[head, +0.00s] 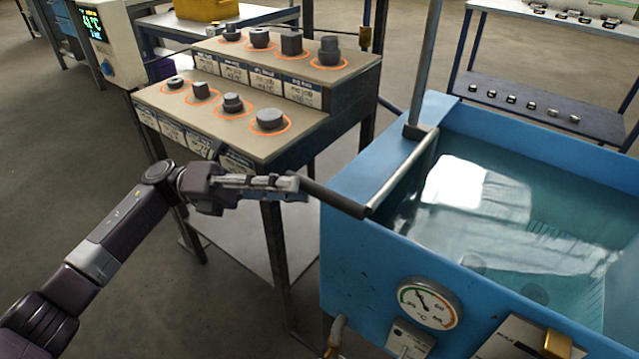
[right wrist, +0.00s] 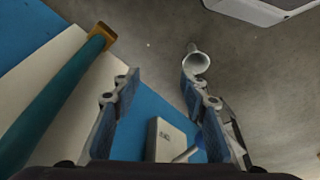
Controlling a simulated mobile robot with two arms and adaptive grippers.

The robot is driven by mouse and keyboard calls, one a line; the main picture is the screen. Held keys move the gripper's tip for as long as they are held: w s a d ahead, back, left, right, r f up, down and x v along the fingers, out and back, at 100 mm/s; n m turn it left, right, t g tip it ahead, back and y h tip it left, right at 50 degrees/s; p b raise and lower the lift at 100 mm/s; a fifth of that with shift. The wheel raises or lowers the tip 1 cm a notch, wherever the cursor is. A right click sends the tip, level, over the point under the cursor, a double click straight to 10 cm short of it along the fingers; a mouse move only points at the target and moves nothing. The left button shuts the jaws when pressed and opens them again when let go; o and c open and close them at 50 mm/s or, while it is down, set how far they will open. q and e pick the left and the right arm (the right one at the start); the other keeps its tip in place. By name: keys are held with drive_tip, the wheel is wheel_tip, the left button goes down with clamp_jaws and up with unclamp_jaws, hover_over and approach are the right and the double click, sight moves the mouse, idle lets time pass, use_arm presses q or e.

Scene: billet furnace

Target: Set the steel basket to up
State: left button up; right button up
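The blue quench tank (head: 345,265) stands at the right, full of clear water. Faint mesh lines under the water (head: 565,240) look like the steel basket, low in the tank; its outline is blurred. A lever with a dark handle (head: 335,198) joins a grey bar (head: 402,172) along the tank's left rim. My left gripper (head: 298,187) is at the handle's free end, fingers seen edge-on and overlapping it; whether they grip it is unclear. My right gripper (right wrist: 160,80) is open and empty in the right wrist view, and out of the head view.
A stepped stand (head: 345,95) with several steel parts in orange rings is behind my left arm. A gauge (head: 430,303) is on the tank's front. A post (head: 428,60) rises at the rim. A shelf (head: 540,105) stands behind. The floor at left is clear.

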sight(320, 186)
use_arm(q)
drive_tip(key=x, duration=0.5)
drive_tip(key=shift+s+d, duration=0.1)
drive_tip(key=shift+d, duration=0.2)
clamp_jaws()
